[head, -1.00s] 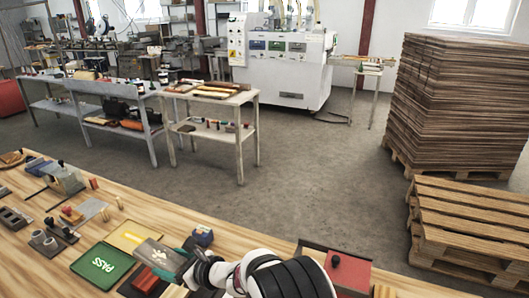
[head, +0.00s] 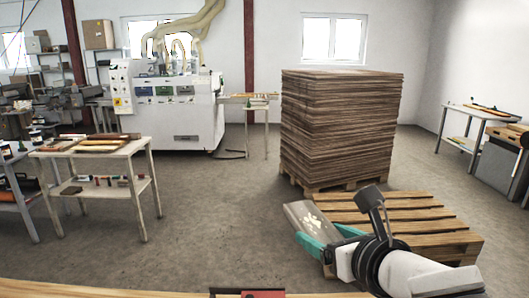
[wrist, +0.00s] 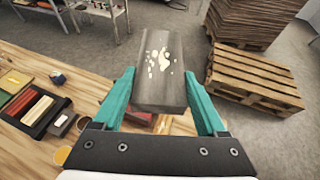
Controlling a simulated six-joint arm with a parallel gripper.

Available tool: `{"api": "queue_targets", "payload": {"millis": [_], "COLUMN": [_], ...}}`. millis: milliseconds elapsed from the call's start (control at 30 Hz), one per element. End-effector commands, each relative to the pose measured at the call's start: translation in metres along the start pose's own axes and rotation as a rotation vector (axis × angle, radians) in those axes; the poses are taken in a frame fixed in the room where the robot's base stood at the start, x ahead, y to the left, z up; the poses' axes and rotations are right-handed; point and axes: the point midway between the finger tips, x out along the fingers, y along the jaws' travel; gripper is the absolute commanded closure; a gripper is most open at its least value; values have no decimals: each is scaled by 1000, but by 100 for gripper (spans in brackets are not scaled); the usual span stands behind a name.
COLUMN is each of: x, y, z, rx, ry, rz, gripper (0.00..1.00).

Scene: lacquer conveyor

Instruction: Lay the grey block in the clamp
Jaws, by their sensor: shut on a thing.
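The grey block (head: 311,222) is a flat rectangular piece with pale cream marks on its upper face. My gripper (head: 328,236) is shut on it with teal fingers and holds it in the air, away from the bench, in front of the pallet in the head view. In the wrist view the block (wrist: 160,82) sits between the two teal fingers, tilted, its far end sticking out beyond them. I cannot make out the clamp in either view now.
The wooden bench top (wrist: 90,68) lies below, with a dark tray (wrist: 32,104) of coloured pieces at left. A red box (head: 262,294) shows at the bench edge. An empty pallet (head: 428,222) and stacked boards (head: 338,130) stand beyond open floor (head: 215,215).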

Motion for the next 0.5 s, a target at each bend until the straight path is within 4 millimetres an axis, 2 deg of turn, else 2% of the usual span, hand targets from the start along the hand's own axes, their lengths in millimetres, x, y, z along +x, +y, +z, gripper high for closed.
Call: {"api": "queue_targets", "payload": {"millis": [333, 433, 500], "x": [-1, 10, 26], "y": [-1, 9, 24], "z": [0, 0, 0], "rx": [3, -11, -33], "ry": [0, 1, 3], "rz": [-3, 36, 92], "gripper": [97, 97, 97]}}
